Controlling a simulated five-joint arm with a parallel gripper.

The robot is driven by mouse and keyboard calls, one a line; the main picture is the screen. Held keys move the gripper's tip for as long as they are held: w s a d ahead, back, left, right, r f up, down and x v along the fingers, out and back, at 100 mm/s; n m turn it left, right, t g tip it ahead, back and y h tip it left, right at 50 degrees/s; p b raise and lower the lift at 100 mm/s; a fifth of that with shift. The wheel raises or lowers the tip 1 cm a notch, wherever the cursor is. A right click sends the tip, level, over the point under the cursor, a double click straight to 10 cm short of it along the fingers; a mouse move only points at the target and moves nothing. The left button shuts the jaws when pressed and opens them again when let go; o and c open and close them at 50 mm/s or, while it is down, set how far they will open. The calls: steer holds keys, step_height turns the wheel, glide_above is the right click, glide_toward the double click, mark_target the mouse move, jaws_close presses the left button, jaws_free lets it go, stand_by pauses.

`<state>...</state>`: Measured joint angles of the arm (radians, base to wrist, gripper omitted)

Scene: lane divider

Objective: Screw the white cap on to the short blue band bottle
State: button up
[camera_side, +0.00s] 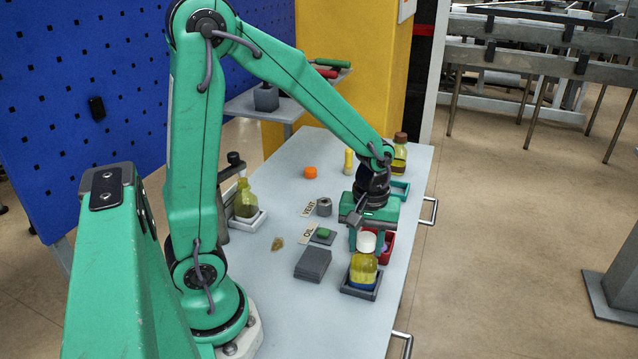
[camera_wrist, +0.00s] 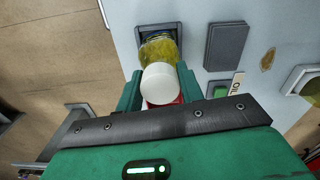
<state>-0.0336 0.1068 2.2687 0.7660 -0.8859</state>
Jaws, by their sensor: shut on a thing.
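The short blue band bottle (camera_side: 363,270) has yellow contents and a blue band near its base. It stands upright in a dark square holder (camera_side: 348,290). In the wrist view the bottle (camera_wrist: 160,48) shows just beyond the cap. The white cap (camera_side: 366,242) is between the fingers of my gripper (camera_side: 366,238), which is shut on it. In the wrist view the white cap (camera_wrist: 161,83) lies between the two green fingers and overlaps the bottle's near edge. The cap appears at the bottle's top in the side view. The neck is hidden, so I cannot tell whether they touch.
A red tray (camera_side: 389,246) lies just behind the bottle. A dark grey block (camera_side: 313,264) and a green piece (camera_side: 323,233) on a pad are to the left. Farther back are another yellow bottle (camera_side: 245,203), an orange cap (camera_side: 310,172) and a brown-capped bottle (camera_side: 400,155).

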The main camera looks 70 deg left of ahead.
steer(key=shift+m, duration=0.3)
steer(key=shift+m, duration=0.6)
steer(key=o, duration=0.6)
steer(key=shift+n, duration=0.9)
steer(key=shift+n, duration=0.8)
